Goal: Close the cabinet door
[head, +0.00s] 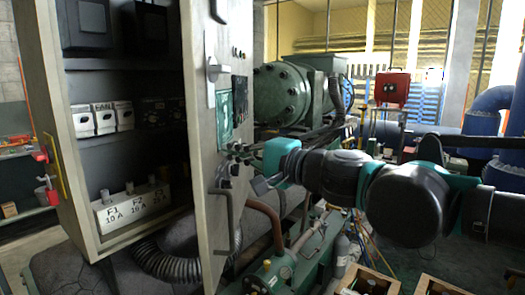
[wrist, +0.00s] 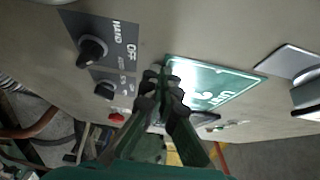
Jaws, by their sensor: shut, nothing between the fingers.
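The grey cabinet (head: 62,150) stands open at the left of the head view. Its door (head: 203,190) is swung out, seen nearly edge-on, with its outer face turned to the right. In the wrist view the door face (wrist: 150,30) fills the upper part. The door carries a metal handle (head: 214,70), a green sign (head: 224,118) and, in the wrist view, black rotary switches (wrist: 92,50). My gripper (head: 240,152) is shut and empty at the door's outer face, below the green sign; its fingertips (wrist: 165,88) point at the door. I cannot tell whether they touch it.
Inside the cabinet are breakers (head: 102,118) and a labelled fuse block (head: 132,207). A corrugated hose (head: 165,262) runs below the door. Green machinery (head: 285,92) and pipes stand behind my arm. Open boxes (head: 368,280) sit on the floor at lower right.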

